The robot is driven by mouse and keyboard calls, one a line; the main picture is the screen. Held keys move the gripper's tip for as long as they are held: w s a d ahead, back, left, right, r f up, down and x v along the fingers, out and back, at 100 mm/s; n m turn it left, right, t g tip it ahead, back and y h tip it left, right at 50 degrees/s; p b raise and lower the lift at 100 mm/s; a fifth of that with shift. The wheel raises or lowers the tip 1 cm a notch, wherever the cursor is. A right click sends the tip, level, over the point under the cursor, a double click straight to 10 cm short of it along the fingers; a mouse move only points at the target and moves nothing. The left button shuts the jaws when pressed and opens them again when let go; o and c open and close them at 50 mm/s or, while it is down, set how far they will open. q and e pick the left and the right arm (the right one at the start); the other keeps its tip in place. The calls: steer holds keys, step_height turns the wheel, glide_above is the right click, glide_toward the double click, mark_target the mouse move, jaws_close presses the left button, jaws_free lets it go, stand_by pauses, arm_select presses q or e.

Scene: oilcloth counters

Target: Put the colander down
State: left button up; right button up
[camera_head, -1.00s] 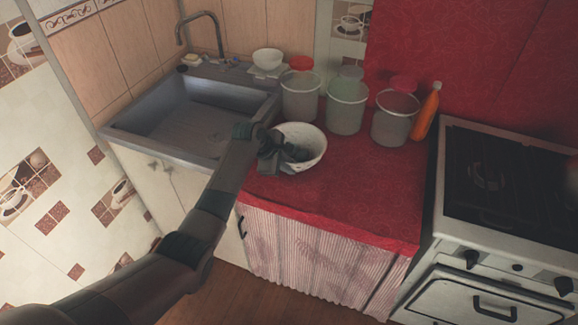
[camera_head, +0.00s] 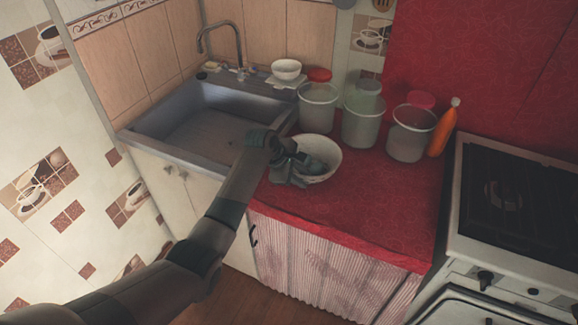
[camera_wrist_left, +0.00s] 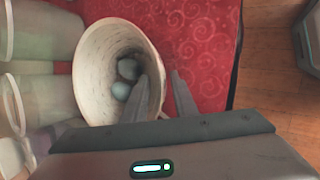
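The colander is a pale bowl (camera_head: 324,172) near the sink end of the red counter (camera_head: 385,205). It looks set on the counter, though a small gap beneath cannot be ruled out. In the left wrist view the colander (camera_wrist_left: 91,62) stands tilted in the picture, with a couple of small pale round things (camera_wrist_left: 124,80) inside. My left gripper (camera_head: 304,163) is at its near left rim. One finger is inside the bowl and the other outside, with some space between them. Whether they pinch the wall is unclear. My right gripper is out of view.
Several translucent buckets (camera_head: 317,108) stand close behind the colander. An orange bottle (camera_head: 443,130) is right of them. The grey sink (camera_head: 200,120) lies to the left, with a small white bowl (camera_head: 286,69) behind it. A stove (camera_head: 510,200) stands right. The counter front is clear.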

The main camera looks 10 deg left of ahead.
arm_select(q)
steer(key=v, duration=1)
steer(key=shift+b, duration=0.45)
steer(key=shift+s+a, duration=0.1)
